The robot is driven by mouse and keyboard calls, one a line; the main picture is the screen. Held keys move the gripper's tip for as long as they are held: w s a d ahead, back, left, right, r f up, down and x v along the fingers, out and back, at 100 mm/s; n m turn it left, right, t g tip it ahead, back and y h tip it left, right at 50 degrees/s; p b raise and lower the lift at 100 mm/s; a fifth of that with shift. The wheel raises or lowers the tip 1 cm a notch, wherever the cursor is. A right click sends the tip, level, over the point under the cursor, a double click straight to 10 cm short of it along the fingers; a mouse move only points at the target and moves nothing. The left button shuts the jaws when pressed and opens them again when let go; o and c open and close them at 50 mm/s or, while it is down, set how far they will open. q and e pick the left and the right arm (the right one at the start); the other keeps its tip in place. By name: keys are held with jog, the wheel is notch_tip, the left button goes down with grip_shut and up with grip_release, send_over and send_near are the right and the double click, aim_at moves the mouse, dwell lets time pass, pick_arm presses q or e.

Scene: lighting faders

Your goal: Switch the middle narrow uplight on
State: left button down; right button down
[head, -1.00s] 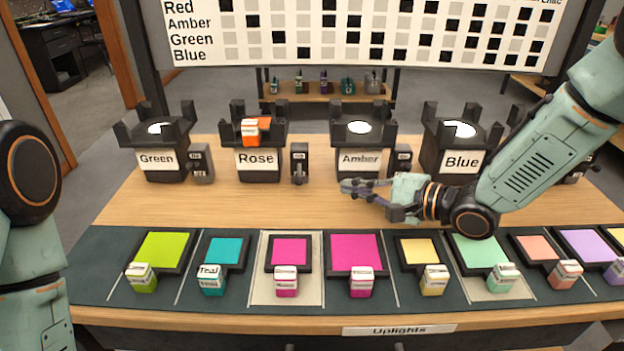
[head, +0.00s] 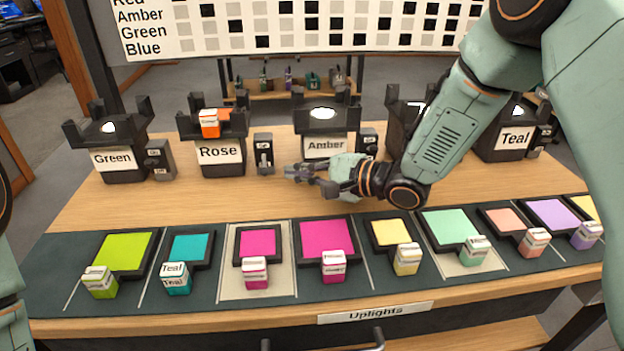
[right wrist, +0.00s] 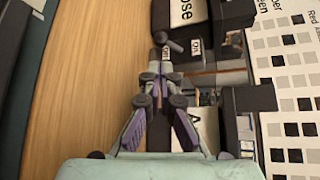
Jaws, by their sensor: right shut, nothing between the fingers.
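Black uplights stand in a row at the back of the table in the head view: Green (head: 120,160), Rose (head: 219,153), Amber (head: 323,146) and Teal (head: 514,140). The one between Amber and Teal (head: 397,135) is partly hidden by my right arm. The Rose switch (head: 264,154) stands just right of Rose; the Amber switch (head: 368,140) stands right of Amber. My right gripper (head: 290,173) is shut and empty, in front of and slightly right of the Rose switch. In the right wrist view its fingertips (right wrist: 162,68) point at a switch with an "On" label (right wrist: 166,50). My left gripper is out of view.
An orange filter with an orange block (head: 209,123) sits on Rose. Several coloured filters with labelled blocks, such as the teal block (head: 177,278), lie on the dark mat (head: 50,275) in front. Bare wood (head: 150,205) lies between. A chart board (head: 300,30) stands behind.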

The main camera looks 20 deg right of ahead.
aim_at(282, 185)
jog(key=shift+b+x, duration=0.75)
jog(key=shift+x, duration=1.45)
